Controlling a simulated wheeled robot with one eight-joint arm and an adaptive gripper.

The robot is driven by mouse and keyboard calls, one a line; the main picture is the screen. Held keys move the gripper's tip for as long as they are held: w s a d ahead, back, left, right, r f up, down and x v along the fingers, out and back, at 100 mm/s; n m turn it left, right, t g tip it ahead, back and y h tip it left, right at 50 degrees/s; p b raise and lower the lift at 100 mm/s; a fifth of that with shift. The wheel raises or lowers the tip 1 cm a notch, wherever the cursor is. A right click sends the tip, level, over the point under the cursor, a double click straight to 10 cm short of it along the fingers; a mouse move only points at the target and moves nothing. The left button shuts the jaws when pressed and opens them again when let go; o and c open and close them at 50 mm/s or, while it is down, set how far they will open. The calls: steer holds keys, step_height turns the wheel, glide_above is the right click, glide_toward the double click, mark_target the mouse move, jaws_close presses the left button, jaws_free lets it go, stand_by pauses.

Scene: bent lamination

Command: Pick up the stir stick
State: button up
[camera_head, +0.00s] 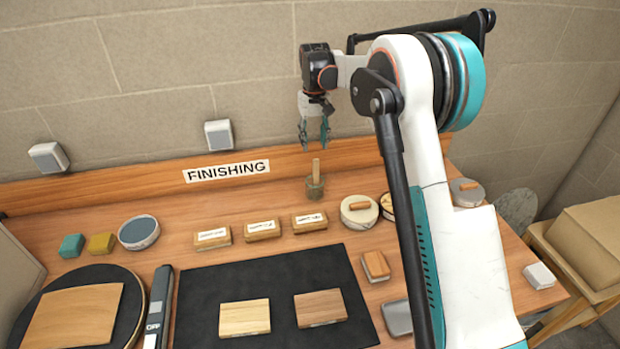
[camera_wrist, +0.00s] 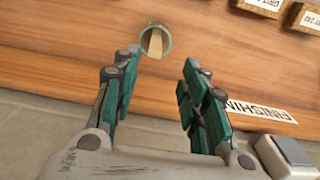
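The stir stick (camera_head: 316,170) is a flat light wooden stick standing upright in a small greenish glass jar (camera_head: 315,188) at the back of the bench. In the wrist view, the stick (camera_wrist: 155,44) shows inside the round rim of the jar (camera_wrist: 144,49), beyond the fingertips. My gripper (camera_head: 314,145) is above the stick, pointing down, with its teal fingers apart. In the wrist view my gripper (camera_wrist: 160,62) is open and nothing is between its fingers. The lower part of the stick is partly hidden by the jar.
Several labelled wooden blocks (camera_head: 262,230) stand left of the jar. A round white-lidded tin (camera_head: 359,212) is close on its right. The wooden backboard with the FINISHING sign (camera_head: 227,171) and the wall are just behind. A black mat (camera_head: 205,290) lies in front.

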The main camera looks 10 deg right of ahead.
mark_target(316, 172)
step_height(316, 172, down, 8)
steer(key=shift+r+b, duration=0.1)
steer(key=shift+b, duration=0.5)
steer(key=shift+w+d+f+b, duration=0.1)
steer(key=shift+f+b, duration=0.1)
steer(key=shift+f, duration=0.7)
steer(key=shift+s+d+f+b, duration=0.1)
steer(key=shift+d+f+b, duration=0.1)
steer(key=shift+f, duration=0.75)
steer(key=shift+w+d+f+b, duration=0.1)
steer(key=shift+f+b, duration=0.1)
steer(key=shift+f, duration=0.7)
steer(key=c, duration=0.9)
